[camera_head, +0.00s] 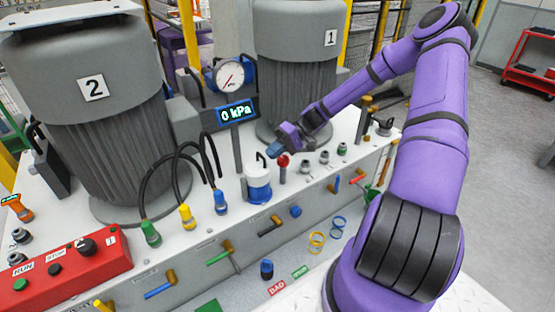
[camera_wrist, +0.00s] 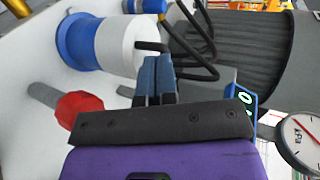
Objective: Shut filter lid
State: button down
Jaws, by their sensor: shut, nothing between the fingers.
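The filter (camera_head: 258,183) stands on the white bench, with a white upper part, a blue lower part and a thin black handle on top. It also shows in the wrist view (camera_wrist: 78,42), lying sideways in the picture. The white part sits in line with the blue part; I cannot tell whether the lid is fully shut. My gripper (camera_head: 273,149) is just above and to the right of the filter, pointing down-left. In the wrist view its blue fingers (camera_wrist: 155,72) are together and empty. Their tips are close to the black handle (camera_wrist: 151,47); I cannot tell if they touch.
A red knob (camera_head: 283,160) stands just right of the filter. A pressure gauge (camera_head: 229,76) and a display reading 0 kPa (camera_head: 237,113) are behind. Hoses with green, yellow and blue plugs (camera_head: 186,216) stand left. Large motors 2 (camera_head: 95,130) and 1 (camera_head: 298,75) rise behind.

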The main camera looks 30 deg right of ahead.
jog(key=v, duration=1)
jog(key=shift+r, duration=0.15)
jog(key=shift+d, duration=0.15)
jog(key=s+a+r+g+h, duration=0.1)
jog(key=s+a+r+h, duration=0.5)
jog(key=r, duration=0.4)
jog(key=s+a+r+h, duration=0.5)
jog(key=a+r, duration=0.3)
jog(key=r, duration=0.2)
jog(key=s+a+r+t+h, duration=0.1)
jog(key=s+a+r+t, duration=0.1)
jog(key=s+r, duration=0.3)
jog(key=s+a+r+t+h, duration=0.1)
jog(key=s+r+t, duration=0.3)
jog(key=s, duration=0.8)
jog(key=shift+a+r, duration=0.4)
jog(key=shift+a, duration=0.1)
